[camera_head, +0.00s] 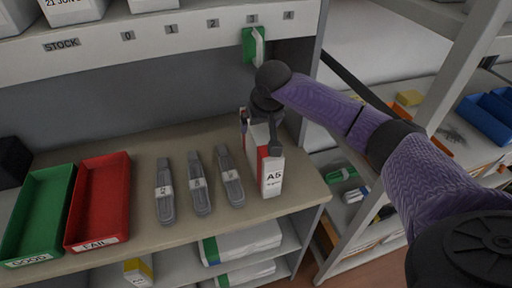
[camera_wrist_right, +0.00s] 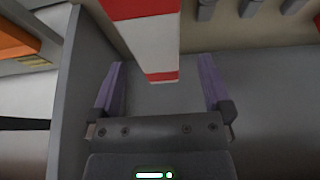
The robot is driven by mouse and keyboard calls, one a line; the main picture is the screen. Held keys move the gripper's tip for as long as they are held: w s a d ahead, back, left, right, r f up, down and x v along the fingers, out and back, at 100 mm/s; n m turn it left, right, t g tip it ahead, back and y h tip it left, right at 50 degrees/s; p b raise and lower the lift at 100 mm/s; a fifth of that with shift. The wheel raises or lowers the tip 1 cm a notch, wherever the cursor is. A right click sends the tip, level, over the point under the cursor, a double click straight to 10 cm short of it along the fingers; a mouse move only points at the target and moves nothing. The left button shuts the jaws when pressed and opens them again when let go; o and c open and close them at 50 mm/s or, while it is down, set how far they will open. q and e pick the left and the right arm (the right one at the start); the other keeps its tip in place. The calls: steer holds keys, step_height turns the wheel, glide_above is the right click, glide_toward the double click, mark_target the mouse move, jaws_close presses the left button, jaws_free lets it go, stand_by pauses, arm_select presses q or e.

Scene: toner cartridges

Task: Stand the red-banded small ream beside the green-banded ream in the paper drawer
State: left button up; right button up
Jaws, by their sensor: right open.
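The red-banded small ream (camera_head: 271,176), white and marked A5, stands upright on the worktop near its right end. My right gripper (camera_head: 261,128) is over its top, one finger on each side. In the right wrist view the ream (camera_wrist_right: 150,42) comes down between the open fingers (camera_wrist_right: 160,75), with gaps on both sides. Green-banded white reams (camera_head: 245,240) lie below the worktop, and a green-banded item (camera_head: 342,175) lies on the right rack. I cannot tell which place is the paper drawer. My left gripper is not in view.
Several grey toner cartridges (camera_head: 198,183) lie left of the ream. A red tray (camera_head: 98,202) and a green tray (camera_head: 38,216) stand farther left. A shelf with number labels (camera_head: 160,42) overhangs the back; a green-and-white item (camera_head: 254,46) hangs there. A rack post (camera_head: 462,60) stands right.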

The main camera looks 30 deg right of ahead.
mark_target(260, 130)
steer(key=x, duration=0.2)
steer(key=b+x, duration=0.1)
steer(key=x, duration=0.1)
steer(key=b+x, duration=0.1)
steer(key=x, duration=0.1)
steer(key=shift+w+d+f, duration=0.1)
steer(key=shift+d, duration=0.25)
steer(key=c, duration=1)
jaws_close()
